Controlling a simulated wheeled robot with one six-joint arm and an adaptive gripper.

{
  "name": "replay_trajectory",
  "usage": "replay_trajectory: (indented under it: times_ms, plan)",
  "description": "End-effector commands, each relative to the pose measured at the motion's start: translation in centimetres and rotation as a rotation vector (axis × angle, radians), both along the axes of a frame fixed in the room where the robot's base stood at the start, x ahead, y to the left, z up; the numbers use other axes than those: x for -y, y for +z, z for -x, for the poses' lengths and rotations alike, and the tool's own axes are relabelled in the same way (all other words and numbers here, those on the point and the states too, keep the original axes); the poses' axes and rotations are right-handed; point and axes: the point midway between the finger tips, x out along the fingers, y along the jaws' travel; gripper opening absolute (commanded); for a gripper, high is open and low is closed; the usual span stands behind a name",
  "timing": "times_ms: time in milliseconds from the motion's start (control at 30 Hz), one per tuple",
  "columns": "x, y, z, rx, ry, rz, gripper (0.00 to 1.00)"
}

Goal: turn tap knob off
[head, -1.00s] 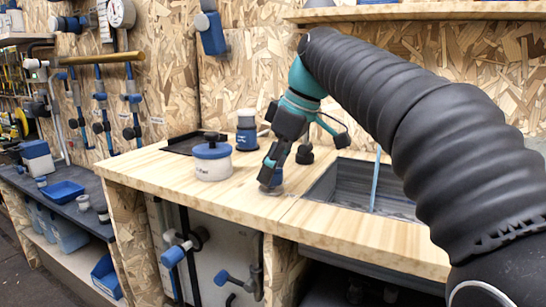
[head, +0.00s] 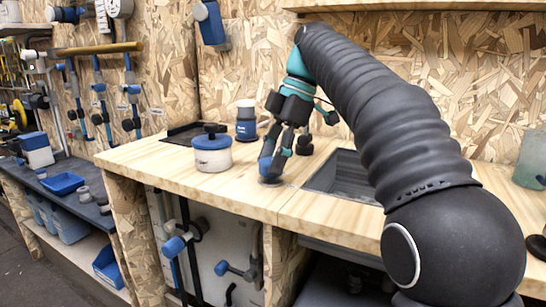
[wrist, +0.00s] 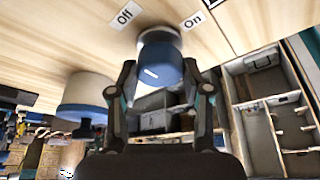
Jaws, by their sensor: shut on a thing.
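The tap knob is a blue cap with a white mark (wrist: 160,64) on a pale round base, in the middle of the wrist view. An "Off" label (wrist: 125,15) lies to its left and an "On" label (wrist: 192,20) to its right. The white mark is slanted; which label it indicates is unclear. My gripper (wrist: 160,72) has a finger on each side of the knob and is shut on it.
The sink (head: 338,172) is right of my gripper, partly behind my arm. A white jar with a blue lid (head: 212,158) stands to the left. A blue-and-white bottle (head: 246,122) stands behind. The counter's front left is clear.

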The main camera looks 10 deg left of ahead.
Motion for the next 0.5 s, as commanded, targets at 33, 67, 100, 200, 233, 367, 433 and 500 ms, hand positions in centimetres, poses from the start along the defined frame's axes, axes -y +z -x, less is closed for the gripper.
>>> replay_trajectory:
  times_ms: [33,67,100,200,233,367,433,500]
  plan:
    - [-0.02,-0.04,-0.04,-0.001,0.013,0.000,0.14]
    - [-0.02,-0.04,-0.02,-0.001,0.021,0.001,0.14]
    - [-0.02,-0.04,-0.01,-0.001,0.028,0.001,0.14]
    - [0.00,-0.01,0.00,-0.001,0.041,0.002,0.14]
    - [0.00,-0.01,0.00,0.000,0.043,0.001,0.14]
    - [-0.01,-0.01,0.01,0.000,0.048,0.001,0.14]
    - [-0.01,-0.01,0.02,0.000,0.048,0.001,0.14]
    - [-0.01,-0.01,0.02,0.000,0.048,0.001,0.14]
